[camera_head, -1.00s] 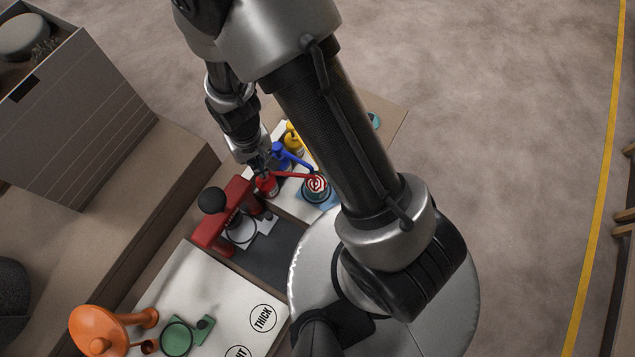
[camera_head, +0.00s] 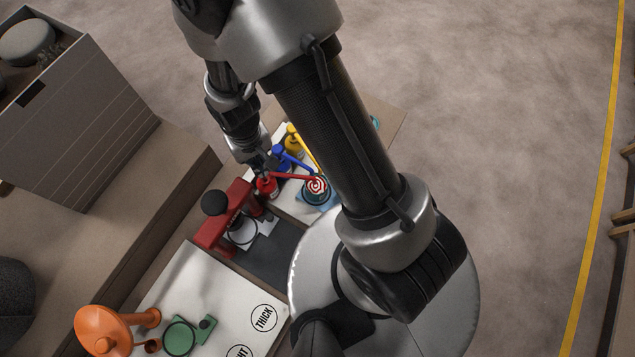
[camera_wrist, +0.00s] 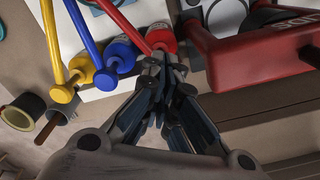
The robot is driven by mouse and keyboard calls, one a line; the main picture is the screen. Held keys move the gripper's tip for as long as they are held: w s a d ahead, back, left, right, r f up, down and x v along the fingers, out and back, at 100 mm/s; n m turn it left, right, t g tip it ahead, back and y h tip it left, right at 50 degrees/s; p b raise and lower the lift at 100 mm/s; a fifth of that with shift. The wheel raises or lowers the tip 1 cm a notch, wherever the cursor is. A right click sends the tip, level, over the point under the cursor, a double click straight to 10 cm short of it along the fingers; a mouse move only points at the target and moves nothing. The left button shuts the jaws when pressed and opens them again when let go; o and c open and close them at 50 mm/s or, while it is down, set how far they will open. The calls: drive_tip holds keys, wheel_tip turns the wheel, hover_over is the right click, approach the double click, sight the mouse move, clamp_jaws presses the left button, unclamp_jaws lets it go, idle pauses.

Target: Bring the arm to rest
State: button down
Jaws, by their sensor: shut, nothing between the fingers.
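My gripper (camera_wrist: 165,62) is shut and empty in the wrist view. Its fingertips are right at the red bottle (camera_wrist: 160,38), at its near side; I cannot tell whether they touch it. In the head view my gripper (camera_head: 262,172) hangs over the left edge of the white mat, by the red bottle (camera_head: 267,187). A blue bottle (camera_wrist: 119,54) and a yellow bottle (camera_wrist: 80,68) stand beside the red one, each with a long coloured spout. My upper arm hides part of the mat in the head view.
A red press-like stand (camera_head: 224,220) with a black knob is close to my gripper. A round pot with a red-and-white spiral (camera_head: 317,187) sits under the spouts. A white board (camera_head: 215,297), an orange lamp-shaped thing (camera_head: 103,331) and a green ring tool (camera_head: 180,337) are nearer. Open floor lies right.

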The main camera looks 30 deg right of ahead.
drive_tip(key=shift+r, duration=0.35)
drive_tip(key=shift+f, duration=0.25)
idle(0.3)
drive_tip(key=shift+f+b, duration=1.15)
drive_tip(key=shift+f, duration=0.3)
drive_tip(key=shift+r, duration=0.25)
drive_tip(key=shift+r+p, duration=1.3)
drive_tip(key=shift+r, duration=0.15)
wheel_tip(320, 180, up, 6)
drive_tip(key=p, duration=0.4)
drive_tip(key=shift+p, duration=0.35)
